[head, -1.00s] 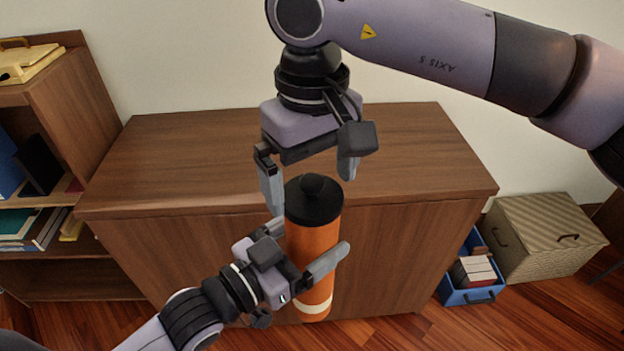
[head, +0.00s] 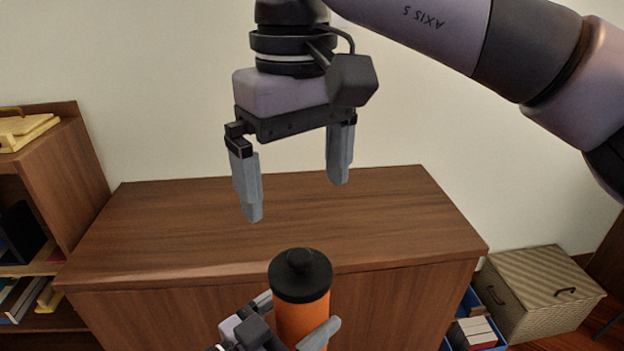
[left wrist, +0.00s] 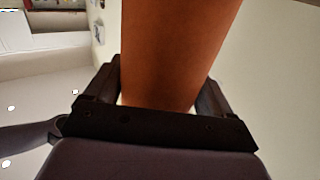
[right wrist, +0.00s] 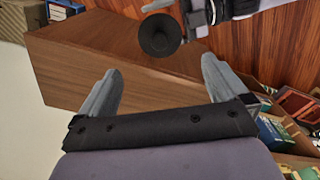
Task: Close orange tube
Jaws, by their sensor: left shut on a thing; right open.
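The orange tube (head: 300,318) stands upright at the bottom middle of the head view, with a black knobbed cap (head: 300,274) on its top. My left gripper (head: 290,338) is shut around the tube's body, which also fills the middle of the left wrist view (left wrist: 175,50). My right gripper (head: 296,200) is open and empty, above the tube and apart from the cap. In the right wrist view the cap (right wrist: 160,35) shows round from above, beyond the open fingers. The tube's lower end is out of the head view.
A brown cabinet (head: 350,215) with a bare top stands behind the tube. A bookshelf (head: 65,160) is at the left. A lidded woven box (head: 540,290) and a blue crate (head: 470,305) with books stand on the floor at the right.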

